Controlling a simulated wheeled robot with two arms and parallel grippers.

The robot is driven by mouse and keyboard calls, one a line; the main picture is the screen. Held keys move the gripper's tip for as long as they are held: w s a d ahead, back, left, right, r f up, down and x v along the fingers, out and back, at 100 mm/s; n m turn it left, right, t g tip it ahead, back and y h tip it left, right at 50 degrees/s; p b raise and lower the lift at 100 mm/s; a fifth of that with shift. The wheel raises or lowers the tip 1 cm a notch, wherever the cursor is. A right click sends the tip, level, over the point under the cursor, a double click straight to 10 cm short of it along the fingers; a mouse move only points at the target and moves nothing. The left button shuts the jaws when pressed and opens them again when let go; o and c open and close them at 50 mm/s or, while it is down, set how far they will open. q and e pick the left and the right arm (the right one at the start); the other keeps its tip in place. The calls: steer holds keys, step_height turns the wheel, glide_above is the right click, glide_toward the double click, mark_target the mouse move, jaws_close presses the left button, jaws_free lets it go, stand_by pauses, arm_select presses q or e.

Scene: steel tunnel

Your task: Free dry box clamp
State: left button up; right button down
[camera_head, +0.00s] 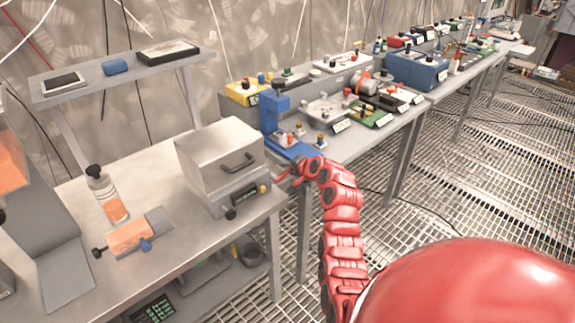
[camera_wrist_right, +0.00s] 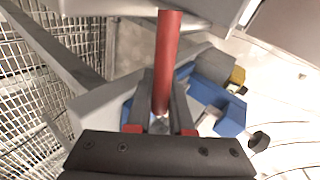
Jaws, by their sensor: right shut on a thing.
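The dry box (camera_head: 222,165) is a grey metal box with a dark handle on its front, standing at the right end of the near bench in the head view. My right arm reaches up from below, and its gripper (camera_head: 290,173) is at the box's right side, small and partly unclear there. In the right wrist view my right gripper (camera_wrist_right: 162,105) is shut on a red rod-like clamp handle (camera_wrist_right: 167,55). The handle runs up from between the dark fingers towards a grey surface. The clamp's base is hidden. My left gripper is not in view.
A blue stand (camera_head: 275,115) is close behind my gripper on the far bench. A bottle (camera_head: 107,193) and an orange-grey device (camera_head: 133,232) stand on the near bench (camera_head: 185,240). A raised shelf (camera_head: 125,72) is behind. Grated floor (camera_head: 480,165) lies open to the right.

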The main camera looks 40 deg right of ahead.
steer(key=shift+f, duration=0.25)
steer(key=shift+y, duration=0.3)
steer(key=c, duration=1.1)
jaws_free()
steer(key=shift+s, duration=0.1)
steer(key=b+v, duration=0.1)
steer(key=v, duration=1.6)
steer(key=shift+a+r, duration=0.1)
